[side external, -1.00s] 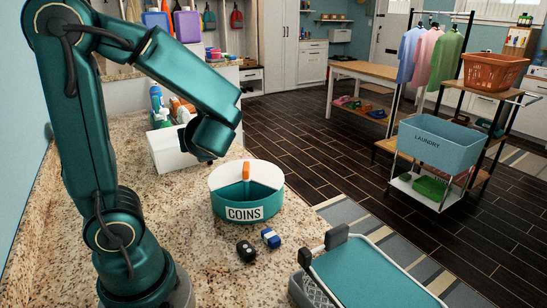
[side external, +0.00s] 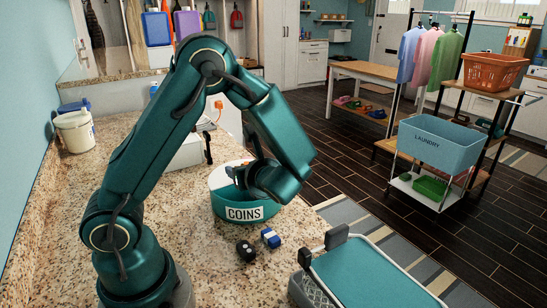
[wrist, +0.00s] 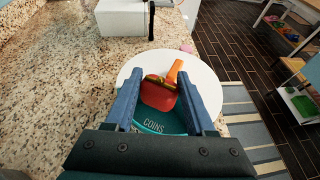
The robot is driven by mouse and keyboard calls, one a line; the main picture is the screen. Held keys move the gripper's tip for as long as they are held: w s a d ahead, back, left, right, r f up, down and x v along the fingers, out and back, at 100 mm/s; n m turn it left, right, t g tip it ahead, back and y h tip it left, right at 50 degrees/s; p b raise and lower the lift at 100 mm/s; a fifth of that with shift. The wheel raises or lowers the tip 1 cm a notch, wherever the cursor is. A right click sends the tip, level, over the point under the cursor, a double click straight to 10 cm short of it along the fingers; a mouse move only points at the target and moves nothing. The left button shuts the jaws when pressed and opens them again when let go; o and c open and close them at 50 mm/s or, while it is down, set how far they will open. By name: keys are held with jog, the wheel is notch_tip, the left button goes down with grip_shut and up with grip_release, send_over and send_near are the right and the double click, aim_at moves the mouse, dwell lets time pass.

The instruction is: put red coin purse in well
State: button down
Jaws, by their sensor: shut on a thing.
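The red coin purse (wrist: 158,97) is between the two blue fingers of my gripper (wrist: 162,84) in the wrist view, with the fingers shut on it. A yellowish edge shows along its top. The well is a round teal tub with a white rim, labelled COINS (side external: 244,213); its label also shows in the wrist view (wrist: 152,126). My gripper (side external: 243,178) is at the tub's opening in the side view, where my wrist hides much of the inside. An orange upright piece (wrist: 174,72) stands just beyond the purse. I cannot tell whether the purse touches the tub.
A dark key fob (side external: 245,250) and a small blue-and-white item (side external: 271,238) lie in front of the tub. A white box (wrist: 125,17) stands behind it. A teal-topped board (side external: 365,280) is at front right. The left counter is mostly clear.

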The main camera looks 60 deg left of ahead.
jog(key=shift+f, duration=0.85)
jog(key=shift+f, duration=0.25)
jog(key=shift+f, duration=0.3)
jog(key=shift+c, duration=1.2)
grip_release()
